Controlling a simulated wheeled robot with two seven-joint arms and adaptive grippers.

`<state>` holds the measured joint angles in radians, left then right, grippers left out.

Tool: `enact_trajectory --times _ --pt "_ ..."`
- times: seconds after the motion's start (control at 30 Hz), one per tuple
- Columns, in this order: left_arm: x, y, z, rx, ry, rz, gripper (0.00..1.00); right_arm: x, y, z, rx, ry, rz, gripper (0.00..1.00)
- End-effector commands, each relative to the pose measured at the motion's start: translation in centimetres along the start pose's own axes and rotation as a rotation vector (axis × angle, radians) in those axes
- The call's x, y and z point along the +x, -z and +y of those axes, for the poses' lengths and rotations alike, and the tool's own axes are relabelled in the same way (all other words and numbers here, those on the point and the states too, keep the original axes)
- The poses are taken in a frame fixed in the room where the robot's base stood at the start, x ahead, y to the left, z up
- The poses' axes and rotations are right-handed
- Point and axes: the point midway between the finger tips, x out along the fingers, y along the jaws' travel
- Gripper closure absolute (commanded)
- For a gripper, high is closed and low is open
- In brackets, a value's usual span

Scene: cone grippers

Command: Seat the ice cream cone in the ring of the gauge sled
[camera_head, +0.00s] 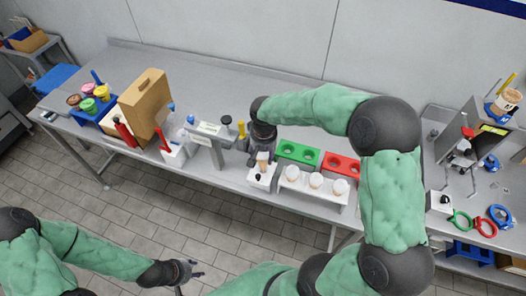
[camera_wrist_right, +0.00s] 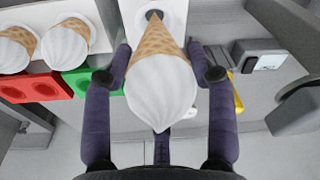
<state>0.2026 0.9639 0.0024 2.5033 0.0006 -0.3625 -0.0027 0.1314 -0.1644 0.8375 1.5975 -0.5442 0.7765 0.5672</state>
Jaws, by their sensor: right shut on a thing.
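My right gripper (camera_head: 262,152) is shut on an ice cream cone with a brown waffle body and white top. The cone (camera_wrist_right: 160,75) fills the middle of the right wrist view, between two dark fingers. Its tip points at the dark hole of a white block (camera_wrist_right: 130,20); I cannot tell whether the tip is inside. That block (camera_head: 261,180) stands at the table's front edge, below the gripper. I cannot tell which thing is the gauge sled. My left gripper (camera_head: 187,270) is low in front of the table, empty, its fingers seemingly apart.
A white rack (camera_head: 314,193) with several cones stands just right of the block. Behind it are a green holder (camera_head: 298,153) and a red holder (camera_head: 342,165). A grey post (camera_head: 212,145) stands left. Green, red and blue rings lie on the right-hand table.

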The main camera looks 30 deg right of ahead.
Motion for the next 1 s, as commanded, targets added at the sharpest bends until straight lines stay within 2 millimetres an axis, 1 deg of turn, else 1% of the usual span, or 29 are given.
enact_trajectory --times 0.03,0.13,0.57,1.0 --pt "0.4 0.0 -0.1 0.0 0.0 0.0 0.6 0.5 -0.1 0.0 0.0 0.0 0.0 0.61" --pt "0.6 0.0 -0.2 0.0 0.0 0.0 0.6 0.8 -0.1 0.0 0.0 0.0 0.0 0.61" --pt "0.6 0.0 -0.2 0.0 0.0 0.0 0.6 0.8 -0.1 0.0 0.0 0.0 0.001 0.61" --pt "1.4 0.1 -0.5 0.0 0.0 0.0 0.6 1.7 -0.2 0.0 0.0 0.0 0.0 0.61"
